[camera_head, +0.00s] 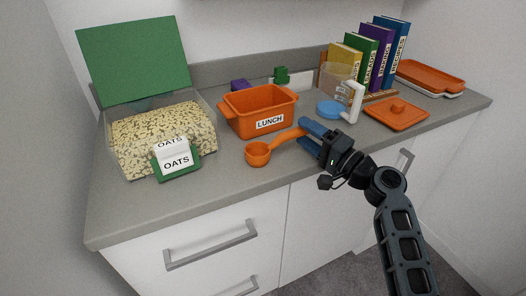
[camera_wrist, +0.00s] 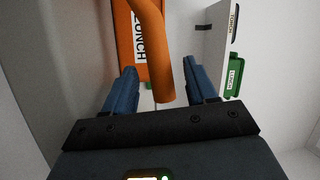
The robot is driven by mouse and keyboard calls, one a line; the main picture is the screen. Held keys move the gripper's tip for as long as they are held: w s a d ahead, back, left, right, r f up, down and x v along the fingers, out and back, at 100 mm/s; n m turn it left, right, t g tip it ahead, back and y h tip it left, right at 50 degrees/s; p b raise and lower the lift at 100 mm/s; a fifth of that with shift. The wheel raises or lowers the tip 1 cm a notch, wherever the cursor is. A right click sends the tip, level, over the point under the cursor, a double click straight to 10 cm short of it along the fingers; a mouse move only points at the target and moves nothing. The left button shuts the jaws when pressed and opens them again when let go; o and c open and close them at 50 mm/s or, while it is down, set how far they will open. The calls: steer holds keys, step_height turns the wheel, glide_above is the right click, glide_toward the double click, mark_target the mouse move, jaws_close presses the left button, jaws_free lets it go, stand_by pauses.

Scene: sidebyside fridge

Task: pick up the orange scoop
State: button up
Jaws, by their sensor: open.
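The orange scoop (camera_head: 259,153) lies on the grey counter in front of the orange lunch box, its cup to the left and its handle reaching right toward my gripper. My gripper (camera_head: 305,132) is open, with its blue fingers at the handle's right end. In the wrist view, the scoop's handle (camera_wrist: 158,60) reaches down between the two open fingertips of my gripper (camera_wrist: 161,75), with a gap on each side. The scoop's cup is out of the wrist view.
The orange lunch box (camera_head: 258,112) stands just behind the scoop. A clear oats bin (camera_head: 124,155) with a green lid is at left. A clear pitcher (camera_head: 338,80), a blue disc (camera_head: 331,109), an orange lid (camera_head: 396,113) and upright books (camera_head: 362,57) are at right.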

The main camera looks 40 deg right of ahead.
steer(key=shift+w+a+r+p, duration=0.1)
steer(key=shift+w+r+p, duration=0.05)
steer(key=shift+w, duration=0.7)
steer(key=shift+w+r+p, duration=0.1)
steer(key=shift+w+p, duration=0.05)
steer(key=shift+w, duration=0.7)
jaws_close()
steer(key=shift+r, duration=0.55)
steer(key=s+d+r, duration=0.6)
steer(key=s+r, duration=0.3)
steer(key=r, duration=0.1)
steer(key=shift+s+d+b, duration=0.25)
steer(key=shift+d+b, duration=0.1)
steer(key=shift+b, duration=0.1)
